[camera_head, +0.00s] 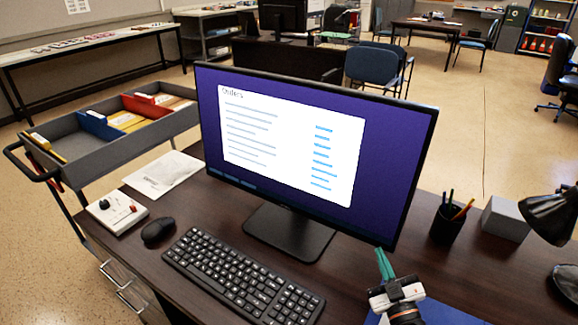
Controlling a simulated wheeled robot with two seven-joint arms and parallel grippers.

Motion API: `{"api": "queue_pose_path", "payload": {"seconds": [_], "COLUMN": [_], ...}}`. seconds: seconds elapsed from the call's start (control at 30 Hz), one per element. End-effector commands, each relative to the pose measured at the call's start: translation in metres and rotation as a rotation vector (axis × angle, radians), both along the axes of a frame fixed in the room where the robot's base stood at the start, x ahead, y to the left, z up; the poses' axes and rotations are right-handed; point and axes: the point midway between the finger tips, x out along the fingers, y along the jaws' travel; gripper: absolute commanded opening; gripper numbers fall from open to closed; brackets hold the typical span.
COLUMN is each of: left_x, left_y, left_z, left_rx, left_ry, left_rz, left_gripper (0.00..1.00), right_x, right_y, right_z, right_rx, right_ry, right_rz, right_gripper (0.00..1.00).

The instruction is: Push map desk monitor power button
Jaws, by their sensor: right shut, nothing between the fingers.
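The desk monitor (225,160) stands on a dark desk. Its screen is lit purple with a white window of text lines. Its black stand (290,235) rests on the desk. I cannot make out a power button on its frame. My right gripper (380,254) comes up from the bottom right. Its green fingers are shut with nothing between them. In the picture the fingertips are at the lower edge of the monitor, near its lower right corner. I cannot tell whether they touch it. My left gripper is not in view.
A keyboard (242,278), mouse (158,231) and white control box (116,211) lie left of the stand. A pen cup (447,224), grey box (506,218) and black lamp (551,216) stand right of my gripper. A blue sheet (447,314) lies beneath it. A file cart (121,148) stands at left.

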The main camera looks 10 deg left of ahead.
Motion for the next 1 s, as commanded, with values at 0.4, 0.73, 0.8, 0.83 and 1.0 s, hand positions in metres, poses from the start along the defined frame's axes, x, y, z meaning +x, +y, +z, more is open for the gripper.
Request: {"api": "queue_pose_path", "payload": {"seconds": [0.4,0.73,0.8,0.83,1.0], "left_x": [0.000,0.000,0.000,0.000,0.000], "left_y": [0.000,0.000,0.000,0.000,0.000], "left_z": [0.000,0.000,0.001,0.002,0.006], "left_rx": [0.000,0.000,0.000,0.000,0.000], "left_ry": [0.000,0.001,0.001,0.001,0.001], "left_rz": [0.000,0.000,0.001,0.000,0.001], "left_gripper": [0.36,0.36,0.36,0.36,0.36], "right_x": [0.001,0.002,0.000,-0.001,-0.008], "right_y": [-0.001,-0.001,0.000,0.000,0.003], "right_z": [0.000,0.000,0.000,0.001,0.001], "right_rx": [0.000,0.000,0.001,0.001,0.001], "right_ry": [0.000,0.000,0.001,0.001,0.000], "right_rz": [0.000,0.000,0.000,0.000,0.000], "right_gripper": [0.00,0.00,0.00,0.00,0.00]}}
